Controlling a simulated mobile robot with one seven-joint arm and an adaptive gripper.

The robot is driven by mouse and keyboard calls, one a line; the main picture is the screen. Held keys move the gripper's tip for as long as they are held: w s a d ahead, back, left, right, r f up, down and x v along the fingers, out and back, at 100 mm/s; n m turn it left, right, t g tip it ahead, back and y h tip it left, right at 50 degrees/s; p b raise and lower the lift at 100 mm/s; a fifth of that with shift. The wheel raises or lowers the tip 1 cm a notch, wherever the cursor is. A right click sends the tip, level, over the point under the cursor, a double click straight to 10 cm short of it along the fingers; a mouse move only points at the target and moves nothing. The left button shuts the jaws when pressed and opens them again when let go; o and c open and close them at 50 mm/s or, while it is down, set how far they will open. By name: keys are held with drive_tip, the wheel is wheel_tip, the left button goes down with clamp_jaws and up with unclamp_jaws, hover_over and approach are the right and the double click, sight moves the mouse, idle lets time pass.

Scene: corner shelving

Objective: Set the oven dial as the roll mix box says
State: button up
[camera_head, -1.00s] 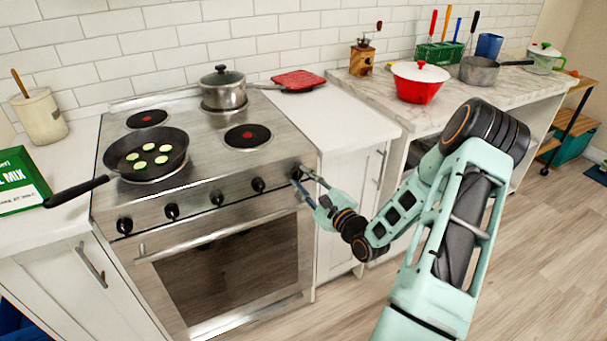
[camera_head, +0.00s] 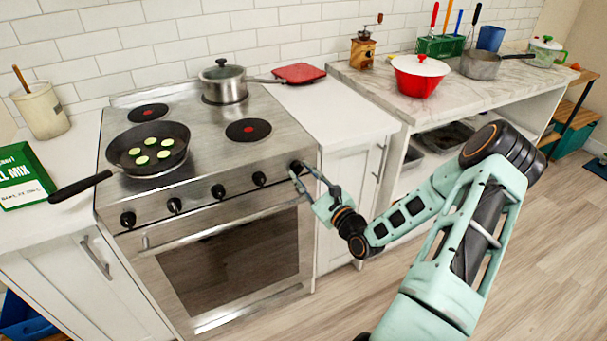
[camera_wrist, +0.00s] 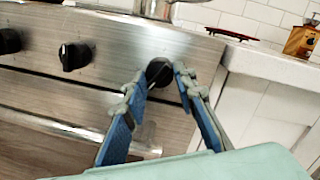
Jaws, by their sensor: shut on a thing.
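The green and white roll mix box (camera_head: 22,178) lies on the left counter, cut off by the picture's edge; its small print is too small to read. The oven (camera_head: 225,258) has a row of several black dials on its steel front panel. My gripper (camera_head: 302,171) is at the rightmost dial (camera_head: 296,166), near the panel's right end. In the wrist view, my gripper's blue fingers (camera_wrist: 163,75) are shut on this dial (camera_wrist: 158,70), one on each side. The dial's marking cannot be made out. A neighbouring dial (camera_wrist: 75,56) stands free to the left.
A frying pan (camera_head: 148,143) with green slices sits on the stove, its handle over the left counter. A steel pot (camera_head: 224,86) stands at the back. A red pot (camera_head: 418,78) is on the marble counter. The white counter (camera_head: 335,110) beside the stove is mostly clear.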

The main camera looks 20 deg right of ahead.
drive_tip(key=shift+w+d+r, duration=0.1)
drive_tip(key=shift+r, duration=0.1)
drive_tip(key=o, duration=1.2)
drive_tip(key=shift+f, duration=0.1)
drive_tip(key=shift+c, duration=0.2)
drive_tip(key=shift+f, duration=0.1)
drive_tip(key=s+d, duration=0.1)
drive_tip(key=s, duration=1.1)
drive_tip(key=shift+d+f, duration=0.25)
drive_tip(key=shift+f, duration=0.05)
